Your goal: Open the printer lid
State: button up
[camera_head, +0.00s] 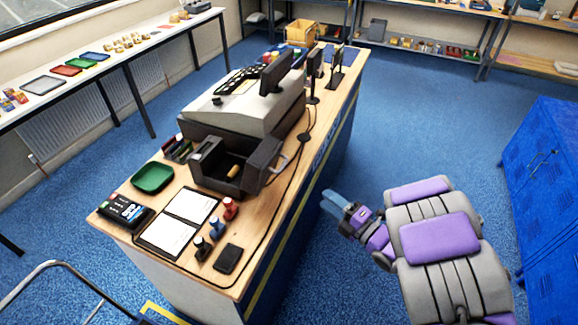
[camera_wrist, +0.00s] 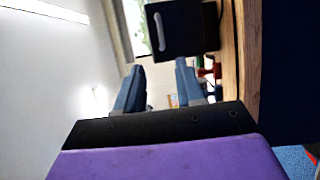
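The black printer (camera_head: 211,169) stands on the wooden counter, in front of the grey cash register. Its inside shows from above, with a yellowish roll (camera_head: 234,172) in it. The dark lid panel (camera_head: 262,163) stands up at the printer's right side, with a grey handle (camera_head: 281,165) on its outer face. In the wrist view a dark panel (camera_wrist: 190,28) with a pale upright handle (camera_wrist: 159,31) shows ahead of the fingers. My gripper (camera_head: 327,201) is beyond the counter's right edge, apart from the printer. Its blue fingers (camera_wrist: 158,67) are spread with nothing between them.
The counter (camera_head: 290,176) also bears the cash register (camera_head: 236,108), a green tray (camera_head: 152,177), a card terminal (camera_head: 124,211), small bottles (camera_head: 217,227) and a dark phone-like slab (camera_head: 228,258). Cables run along its right side. Blue lockers (camera_head: 545,190) stand at the right. Blue floor lies open between.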

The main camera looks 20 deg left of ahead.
jog(key=p, duration=0.1)
send_near(268, 169)
jog(key=w+d+f, duration=0.1)
jog(key=w+d, duration=0.2)
jog(key=d, duration=0.1)
jog(key=x, duration=0.9)
jog(key=shift+w+a, duration=0.3)
jog(key=shift+f, duration=0.1)
grip_shut()
jog(key=shift+s+f, duration=0.1)
jog(key=shift+f, duration=0.05)
dwell(0.5)
